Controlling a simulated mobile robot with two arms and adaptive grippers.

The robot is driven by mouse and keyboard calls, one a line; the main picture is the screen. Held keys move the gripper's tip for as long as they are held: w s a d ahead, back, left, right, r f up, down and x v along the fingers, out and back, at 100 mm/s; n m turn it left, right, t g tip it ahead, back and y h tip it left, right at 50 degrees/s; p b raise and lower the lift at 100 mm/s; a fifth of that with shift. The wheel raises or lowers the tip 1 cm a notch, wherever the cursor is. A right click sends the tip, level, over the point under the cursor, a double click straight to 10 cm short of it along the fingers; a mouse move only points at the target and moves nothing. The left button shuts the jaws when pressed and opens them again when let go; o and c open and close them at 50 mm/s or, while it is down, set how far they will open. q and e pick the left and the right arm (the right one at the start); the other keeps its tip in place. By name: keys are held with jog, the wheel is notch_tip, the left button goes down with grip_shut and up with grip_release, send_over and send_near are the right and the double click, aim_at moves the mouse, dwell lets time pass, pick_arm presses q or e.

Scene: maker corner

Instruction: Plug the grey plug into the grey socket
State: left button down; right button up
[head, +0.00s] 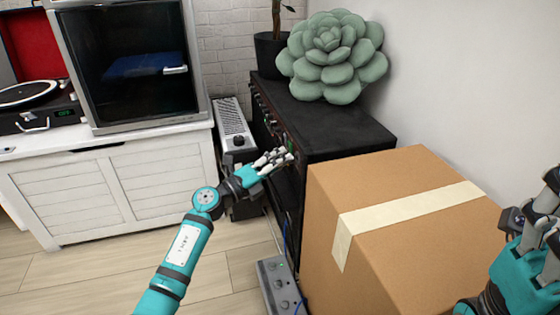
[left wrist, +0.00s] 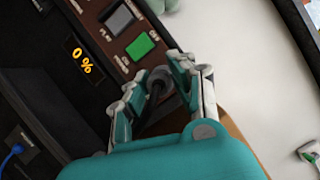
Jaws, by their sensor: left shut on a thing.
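My left gripper (head: 278,158) reaches in from the left, at the front of a black rack cabinet. In the left wrist view its fingers (left wrist: 155,72) are closed around a small dark grey round piece with a black cable, which looks like the grey plug (left wrist: 162,78). The plug is too small to make out in the head view. It is held apart from the panel, in front of a green button. I cannot make out the grey socket for certain in either view. My right gripper (head: 532,225) is at the right edge, partly cut off, its finger state unclear.
A large cardboard box (head: 400,205) stands right of the left arm. The black cabinet (head: 335,130) carries a green succulent (head: 333,55). A grey box with round fittings (head: 279,283) lies on the floor. The panel has a 0% display (left wrist: 82,61) and a green button (left wrist: 140,46).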

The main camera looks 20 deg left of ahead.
dwell(0.3)
pick_arm(q)
jog(key=shift+w+d, duration=0.35)
jog(key=shift+d, duration=0.15)
dwell(0.5)
jog(key=c, duration=1)
grip_release()
jog(key=shift+c, duration=0.2)
jog(key=v, duration=1.2)
